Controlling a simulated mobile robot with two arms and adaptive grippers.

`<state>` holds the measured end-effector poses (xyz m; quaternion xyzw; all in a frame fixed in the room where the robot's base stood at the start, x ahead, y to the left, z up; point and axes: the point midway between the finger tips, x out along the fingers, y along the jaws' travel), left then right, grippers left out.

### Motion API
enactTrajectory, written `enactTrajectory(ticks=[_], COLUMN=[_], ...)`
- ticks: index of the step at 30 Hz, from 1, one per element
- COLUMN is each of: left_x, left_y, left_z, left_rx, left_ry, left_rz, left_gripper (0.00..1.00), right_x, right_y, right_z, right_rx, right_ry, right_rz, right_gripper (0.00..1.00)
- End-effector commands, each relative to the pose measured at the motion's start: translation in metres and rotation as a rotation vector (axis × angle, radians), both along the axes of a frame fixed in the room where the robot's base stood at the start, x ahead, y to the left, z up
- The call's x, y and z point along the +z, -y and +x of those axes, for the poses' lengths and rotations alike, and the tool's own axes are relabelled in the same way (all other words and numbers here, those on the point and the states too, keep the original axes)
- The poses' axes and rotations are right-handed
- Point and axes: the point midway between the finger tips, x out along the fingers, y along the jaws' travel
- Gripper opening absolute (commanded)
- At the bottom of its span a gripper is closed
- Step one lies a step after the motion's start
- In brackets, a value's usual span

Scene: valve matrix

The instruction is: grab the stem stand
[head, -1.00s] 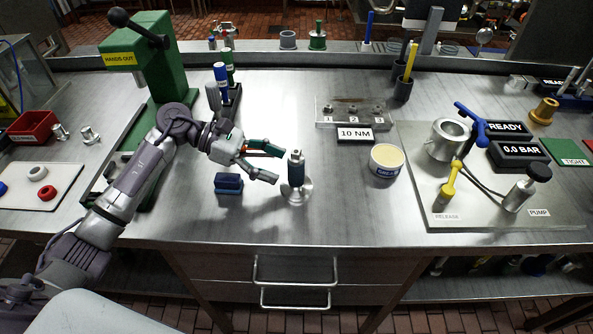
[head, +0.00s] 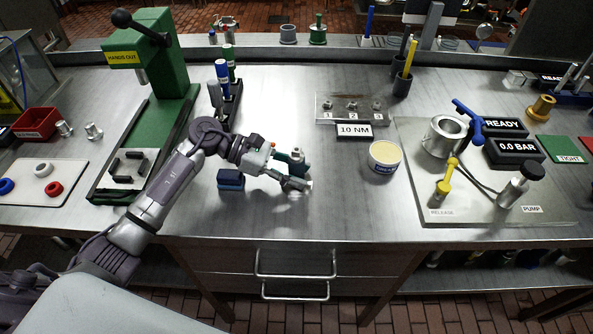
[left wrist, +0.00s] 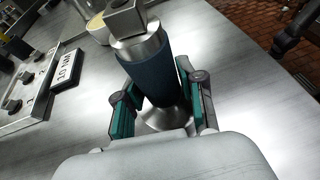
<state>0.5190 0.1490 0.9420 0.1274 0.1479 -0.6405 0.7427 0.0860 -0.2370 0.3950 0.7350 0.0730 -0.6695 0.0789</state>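The stem stand is an upright dark blue cylinder with a metal top and a round metal base. In the head view the stem stand (head: 298,154) is mostly hidden behind my left gripper (head: 294,173). In the left wrist view the stem stand (left wrist: 152,70) rises between the two green-padded fingers of my left gripper (left wrist: 158,100). The fingers are spread, one on each side of the cylinder, with a small gap showing at the left finger. My right gripper does not show.
A small blue block (head: 231,180) lies left of the gripper. A cream-topped tin (head: 384,156) and a 10 NM sign (head: 354,131) stand to the right. A green press (head: 155,60) stands at the left. The table front is clear.

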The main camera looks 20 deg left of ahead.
Motion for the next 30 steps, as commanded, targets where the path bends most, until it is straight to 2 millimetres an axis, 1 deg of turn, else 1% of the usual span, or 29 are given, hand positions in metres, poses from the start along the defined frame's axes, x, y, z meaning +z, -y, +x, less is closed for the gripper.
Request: enactTrajectory(ticks=[1,3,6,18,22,26,30], left_x=[0.000,0.000,0.000,0.003,0.008,0.020,0.043], left_y=[0.000,0.000,0.000,0.000,0.000,0.000,-0.001], left_z=[0.000,0.000,0.000,0.001,0.001,0.001,0.001], left_rx=[0.000,0.000,0.000,0.001,0.000,-0.001,-0.001], left_ry=[0.000,0.000,0.000,0.004,0.006,0.007,0.011], left_rz=[0.000,0.000,0.000,-0.002,-0.001,-0.001,0.001], left_gripper=[0.26,0.14,0.00,0.00,0.00,0.00,0.00], right_x=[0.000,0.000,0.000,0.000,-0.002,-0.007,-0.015], right_y=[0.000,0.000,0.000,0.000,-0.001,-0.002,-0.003], right_z=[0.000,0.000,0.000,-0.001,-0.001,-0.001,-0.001], right_rx=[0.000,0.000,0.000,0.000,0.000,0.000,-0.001], right_ry=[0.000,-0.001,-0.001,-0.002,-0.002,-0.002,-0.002], right_rz=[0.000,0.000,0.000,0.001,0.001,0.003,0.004], right_gripper=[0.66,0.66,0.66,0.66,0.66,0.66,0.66])
